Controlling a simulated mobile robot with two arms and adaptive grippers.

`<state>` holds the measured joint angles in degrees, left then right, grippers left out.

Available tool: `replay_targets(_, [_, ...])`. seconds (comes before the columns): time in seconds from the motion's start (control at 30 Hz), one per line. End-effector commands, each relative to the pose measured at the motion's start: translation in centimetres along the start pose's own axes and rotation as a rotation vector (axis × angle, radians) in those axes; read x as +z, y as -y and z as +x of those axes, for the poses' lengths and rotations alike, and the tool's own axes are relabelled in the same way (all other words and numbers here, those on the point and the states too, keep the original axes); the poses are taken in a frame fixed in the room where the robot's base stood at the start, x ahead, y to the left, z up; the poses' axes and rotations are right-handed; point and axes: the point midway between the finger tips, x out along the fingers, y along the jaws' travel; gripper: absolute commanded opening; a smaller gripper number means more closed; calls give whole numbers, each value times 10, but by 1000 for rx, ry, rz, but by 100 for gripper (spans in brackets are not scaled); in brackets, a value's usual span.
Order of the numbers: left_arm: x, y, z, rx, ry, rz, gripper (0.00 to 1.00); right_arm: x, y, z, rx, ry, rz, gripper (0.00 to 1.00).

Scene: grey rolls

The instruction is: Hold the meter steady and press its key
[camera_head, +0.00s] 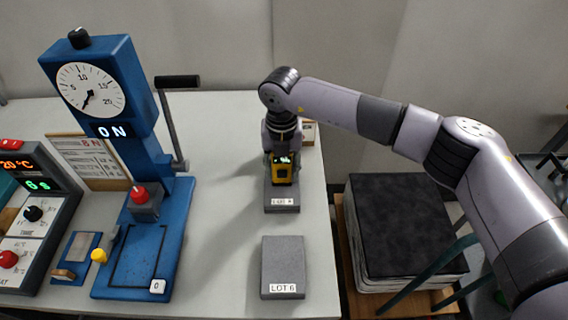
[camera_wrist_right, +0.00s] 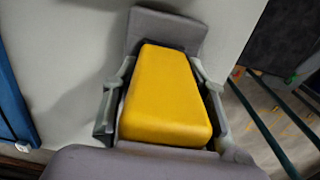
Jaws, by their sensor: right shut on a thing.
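The meter (camera_head: 285,172) is a small yellow device with a dark face and a lit green display in the head view. My right gripper (camera_head: 281,158) comes down from above and is shut on the meter. In the right wrist view the meter's plain yellow body (camera_wrist_right: 165,95) lies between the two fingers. The meter is over or on a grey labelled block (camera_head: 282,200); I cannot tell whether they touch. The meter's key is too small to make out. My left gripper is out of view.
A second grey block (camera_head: 283,263), labelled LOT 6, lies nearer on the pale table (camera_head: 220,245). A blue press with a dial (camera_head: 90,90) and lever (camera_head: 172,120) stands to the left. A dark-topped stack (camera_head: 400,225) is beyond the table's right edge.

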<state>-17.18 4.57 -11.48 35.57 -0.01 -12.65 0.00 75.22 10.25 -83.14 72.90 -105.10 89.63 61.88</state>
Motion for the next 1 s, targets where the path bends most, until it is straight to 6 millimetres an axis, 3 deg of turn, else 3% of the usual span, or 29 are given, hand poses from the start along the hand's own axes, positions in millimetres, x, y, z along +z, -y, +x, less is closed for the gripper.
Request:
replay_targets(0.47, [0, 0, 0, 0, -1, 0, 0, 0, 0, 0, 0, 1, 0, 4])
replay_targets(1.0, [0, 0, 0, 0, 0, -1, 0, 0, 0, 0, 0, 1, 0, 4])
